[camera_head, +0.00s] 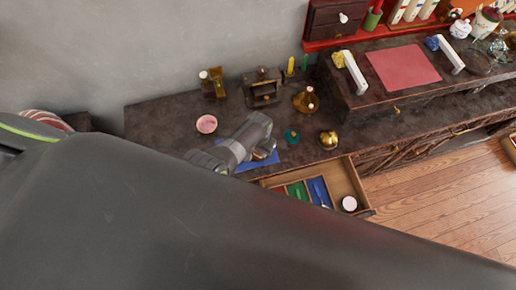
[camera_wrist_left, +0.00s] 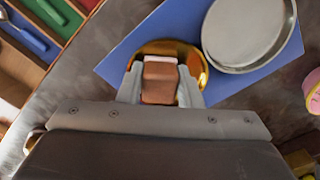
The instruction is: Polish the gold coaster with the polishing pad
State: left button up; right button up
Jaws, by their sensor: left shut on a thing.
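The gold coaster (camera_wrist_left: 196,64) lies on a blue mat (camera_wrist_left: 122,66) in the left wrist view, with a round gold rim. My left gripper (camera_wrist_left: 160,84) is over the coaster, shut on the polishing pad (camera_wrist_left: 159,70), a brown block with a pale edge. The pad and fingers hide the coaster's middle. I cannot tell whether the pad touches it. In the head view my left gripper (camera_head: 262,150) is above the blue mat (camera_head: 266,161), and its wrist covers much of this spot. My right gripper is not in view.
A round grey metal dish (camera_wrist_left: 246,30) lies beside the coaster. A pink bowl (camera_head: 206,124), a teal object (camera_head: 291,137) and a gold round pot (camera_head: 328,139) stand around on the dark table. An open drawer (camera_head: 345,180) juts out in front.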

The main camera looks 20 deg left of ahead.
pick_arm(q)
notch_tip(320, 180, up, 3)
jog(key=shift+f+p, duration=0.15)
jog(key=shift+p, duration=1.05)
jog(key=shift+r+p, duration=0.4)
jog(key=shift+r, duration=1.25)
jog(key=shift+r, duration=1.5)
